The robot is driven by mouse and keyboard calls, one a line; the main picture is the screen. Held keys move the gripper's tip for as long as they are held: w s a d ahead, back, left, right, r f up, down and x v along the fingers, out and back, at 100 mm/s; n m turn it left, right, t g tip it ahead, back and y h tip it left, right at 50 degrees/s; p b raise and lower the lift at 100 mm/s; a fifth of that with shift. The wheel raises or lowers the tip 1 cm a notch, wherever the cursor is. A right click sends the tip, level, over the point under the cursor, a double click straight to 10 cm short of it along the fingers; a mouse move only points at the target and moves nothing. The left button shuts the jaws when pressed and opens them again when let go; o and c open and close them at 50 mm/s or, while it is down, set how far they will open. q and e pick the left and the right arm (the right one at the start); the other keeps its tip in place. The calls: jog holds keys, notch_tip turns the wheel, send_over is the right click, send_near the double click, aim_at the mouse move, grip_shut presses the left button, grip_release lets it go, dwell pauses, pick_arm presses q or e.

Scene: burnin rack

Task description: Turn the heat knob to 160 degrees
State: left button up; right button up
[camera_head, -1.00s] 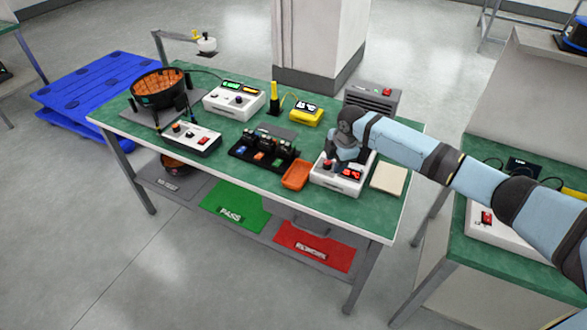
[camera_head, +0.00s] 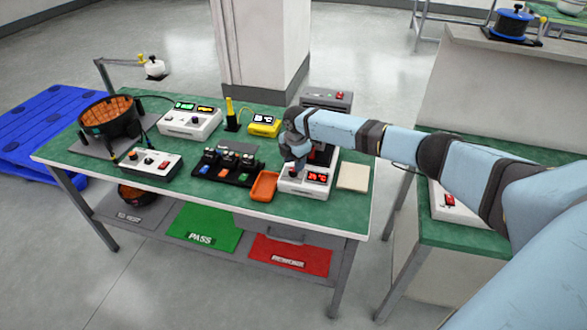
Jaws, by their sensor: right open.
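The white heater unit (camera_head: 303,189) stands near the front right of the green bench. Its red display (camera_head: 318,177) is lit, but the digits are too small to read surely. My right gripper (camera_head: 298,168) points down over the left part of the unit's front, where the heat knob is. The jaws are open, and the gripper hides the knob. I cannot tell whether the fingers touch it. The knob's pointer and setting do not show. My left gripper is not in view.
An orange tray (camera_head: 264,186) sits close left of the unit, and a beige pad (camera_head: 353,177) lies close right. A black rack (camera_head: 227,169) with several small devices stands further left. A yellow meter (camera_head: 264,125) is behind. The bench's front edge is just before the unit.

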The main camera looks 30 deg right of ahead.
jog(key=shift+f, duration=1.7)
jog(key=c, duration=0.6)
jog(key=shift+c, duration=0.2)
